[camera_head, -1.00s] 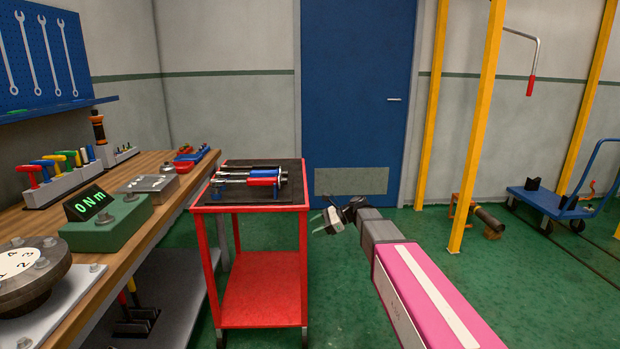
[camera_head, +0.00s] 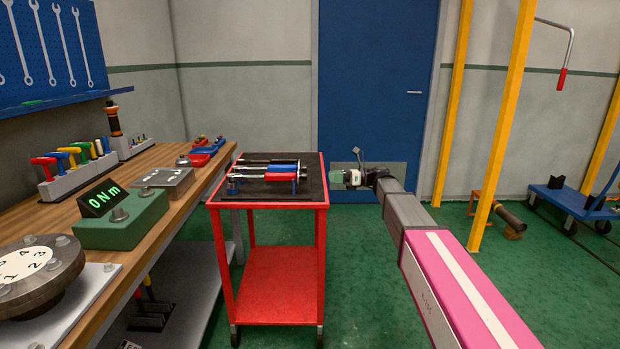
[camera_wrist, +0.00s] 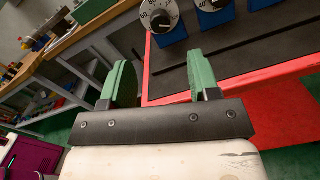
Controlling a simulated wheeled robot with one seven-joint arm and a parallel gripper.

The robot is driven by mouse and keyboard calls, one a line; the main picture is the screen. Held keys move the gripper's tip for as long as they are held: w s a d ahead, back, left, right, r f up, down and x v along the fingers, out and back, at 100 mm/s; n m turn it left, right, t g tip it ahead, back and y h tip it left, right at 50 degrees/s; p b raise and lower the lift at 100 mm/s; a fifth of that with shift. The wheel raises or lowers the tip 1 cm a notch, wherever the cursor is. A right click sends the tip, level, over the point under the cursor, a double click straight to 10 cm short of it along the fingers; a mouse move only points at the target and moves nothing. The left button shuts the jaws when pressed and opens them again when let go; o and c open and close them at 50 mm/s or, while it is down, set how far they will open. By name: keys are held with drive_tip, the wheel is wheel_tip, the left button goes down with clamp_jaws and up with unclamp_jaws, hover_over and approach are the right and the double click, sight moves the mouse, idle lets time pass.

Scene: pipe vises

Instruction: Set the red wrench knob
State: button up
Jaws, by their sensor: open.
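A wrench with a red handle (camera_head: 279,177) lies on the dark mat of the red cart, its handle end toward the right. A wrench with a blue handle (camera_head: 283,168) lies just behind it. In the wrist view, white-scaled dials (camera_wrist: 160,16) on blue blocks stand along the top edge; I cannot tell which belongs to the red wrench. My gripper (camera_wrist: 161,82) has green fingers spread wide with nothing between them. In the head view my gripper (camera_head: 340,178) is just right of the cart, apart from the wrenches.
The red cart (camera_head: 268,205) has a raised rim. A wooden workbench (camera_head: 150,215) stands to its left with a green torque display box (camera_head: 122,222) reading 0 Nm. A blue door (camera_head: 375,90) is behind.

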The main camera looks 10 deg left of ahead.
sight(303, 177)
drive_tip(key=x, duration=1)
drive_tip(key=c, duration=0.9)
